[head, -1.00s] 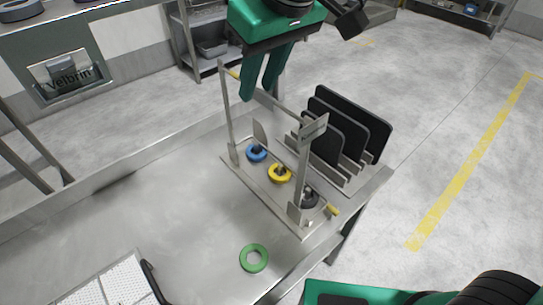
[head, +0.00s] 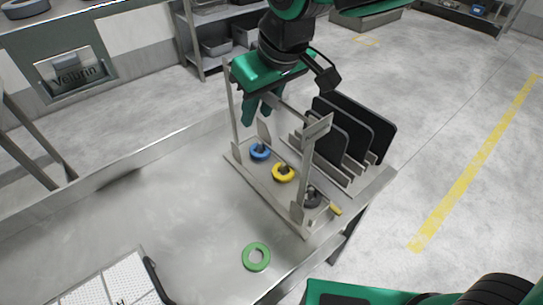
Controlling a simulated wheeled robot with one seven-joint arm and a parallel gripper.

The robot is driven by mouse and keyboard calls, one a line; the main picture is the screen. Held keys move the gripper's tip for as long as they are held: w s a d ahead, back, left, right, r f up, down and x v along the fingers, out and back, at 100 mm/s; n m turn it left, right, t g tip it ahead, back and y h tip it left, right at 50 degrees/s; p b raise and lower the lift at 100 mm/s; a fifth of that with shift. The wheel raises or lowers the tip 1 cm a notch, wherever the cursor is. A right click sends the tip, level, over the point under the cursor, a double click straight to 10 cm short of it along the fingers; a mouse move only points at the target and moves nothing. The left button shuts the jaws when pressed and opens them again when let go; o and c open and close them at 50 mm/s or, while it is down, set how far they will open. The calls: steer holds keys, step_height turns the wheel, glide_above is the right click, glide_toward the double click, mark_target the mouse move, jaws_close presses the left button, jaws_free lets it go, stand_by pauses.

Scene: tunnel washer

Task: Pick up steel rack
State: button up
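The steel rack (head: 262,187) stands on the metal table, a flat base with upright posts and a top bar (head: 292,112). Blue (head: 260,151), yellow (head: 283,173) and dark (head: 312,197) rings sit in a row on its base. My gripper (head: 260,112) is at the top of the rack, close to the far part of the top bar. Its two green fingers point down with a gap between them, so it looks open. The fingers hide part of the bar, and I cannot tell whether they touch it.
A holder with black upright plates (head: 352,132) stands close on the rack's right. A green ring (head: 256,257) lies on the table (head: 170,215) near its front edge. A white perforated tray (head: 112,284) is at the bottom left. The table's middle is clear.

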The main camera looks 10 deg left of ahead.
jaws_close()
steer(key=shift+r, duration=0.15)
stand_by(1.1)
